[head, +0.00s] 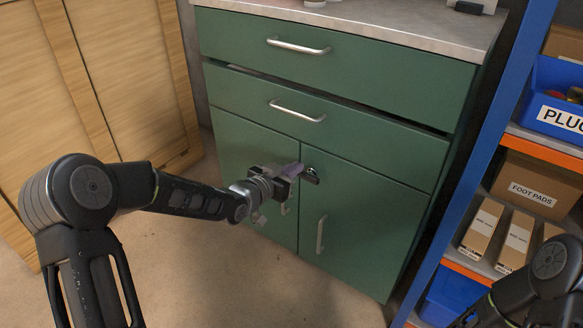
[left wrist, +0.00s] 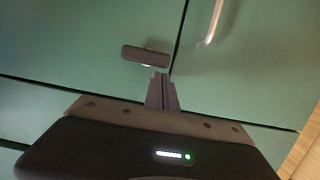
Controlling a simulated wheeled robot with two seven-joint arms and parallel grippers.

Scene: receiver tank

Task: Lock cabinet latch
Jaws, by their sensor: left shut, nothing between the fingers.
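The green cabinet (head: 375,205) has two doors below its drawers. Its latch (head: 312,175) is a small dark bar on a round metal base, near the top inner corner of the right door. In the left wrist view the latch bar (left wrist: 146,55) lies crosswise, roughly at right angles to the door seam. My left gripper (head: 299,169) is shut and empty, its fingertips just left of the latch in the head view. In the left wrist view the shut fingers (left wrist: 161,80) end close beside one end of the bar. I cannot tell whether they touch it.
The upper drawer (head: 340,65) looks closed; a dark gap shows above the lower drawer (head: 350,125). Door handles (head: 320,234) hang below the latch. A blue shelf rack (head: 500,105) with boxes stands at right, wooden panels (head: 130,60) at left. Floor is clear in front.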

